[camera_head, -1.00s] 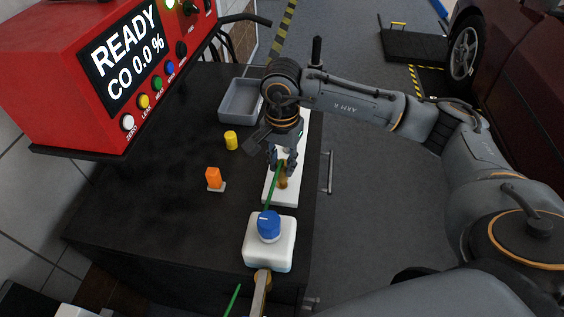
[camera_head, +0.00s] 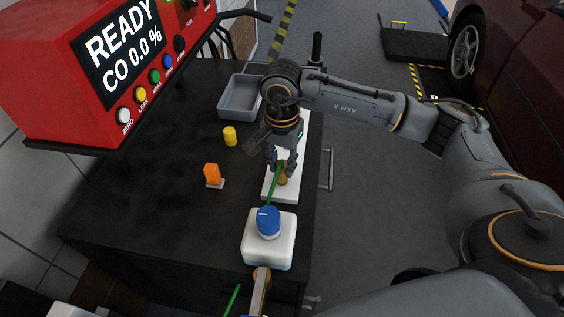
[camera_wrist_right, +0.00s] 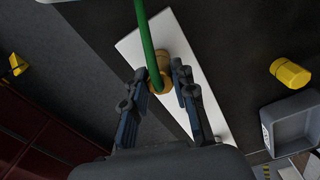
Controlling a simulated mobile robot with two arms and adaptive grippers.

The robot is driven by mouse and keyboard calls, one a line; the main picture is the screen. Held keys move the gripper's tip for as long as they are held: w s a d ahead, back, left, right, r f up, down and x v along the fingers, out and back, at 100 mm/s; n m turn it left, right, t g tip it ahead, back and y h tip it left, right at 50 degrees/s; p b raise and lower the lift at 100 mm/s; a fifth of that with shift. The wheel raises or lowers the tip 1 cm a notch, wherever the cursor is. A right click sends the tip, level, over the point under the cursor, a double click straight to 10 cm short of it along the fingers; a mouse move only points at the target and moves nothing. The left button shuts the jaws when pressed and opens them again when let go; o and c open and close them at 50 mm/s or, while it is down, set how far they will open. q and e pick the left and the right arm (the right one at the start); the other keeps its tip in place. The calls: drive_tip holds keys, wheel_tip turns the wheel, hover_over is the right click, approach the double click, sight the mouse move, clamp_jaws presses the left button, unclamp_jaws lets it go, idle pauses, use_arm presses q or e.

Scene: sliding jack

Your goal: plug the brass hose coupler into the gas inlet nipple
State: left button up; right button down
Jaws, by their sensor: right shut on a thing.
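My right gripper (camera_head: 281,168) is shut on the brass hose coupler (camera_head: 283,179), above or at a long white plate (camera_head: 285,196) on the dark bench. A green hose (camera_head: 273,190) runs from the coupler. In the right wrist view the coupler (camera_wrist_right: 160,84) sits between the fingertips (camera_wrist_right: 160,76), with the hose (camera_wrist_right: 146,42) crossing it. Brass also shows just behind it; I cannot tell whether this is the coupler or another part. A white box with a blue knob (camera_head: 269,222) has a brass fitting (camera_head: 261,277) at its near side. I cannot identify the gas inlet nipple for certain.
A red analyzer (camera_head: 100,70) reading READY stands at the back left. A grey tray (camera_head: 238,97), a yellow cylinder (camera_head: 229,136) and an orange block (camera_head: 211,174) are on the bench. The bench's left part is clear. A bar handle (camera_head: 330,170) runs along its right side.

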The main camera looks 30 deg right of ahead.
sight(282, 164)
drive_tip(key=shift+f, duration=0.15)
drive_tip(key=c, duration=1)
unclamp_jaws()
wheel_tip(282, 164, up, 12)
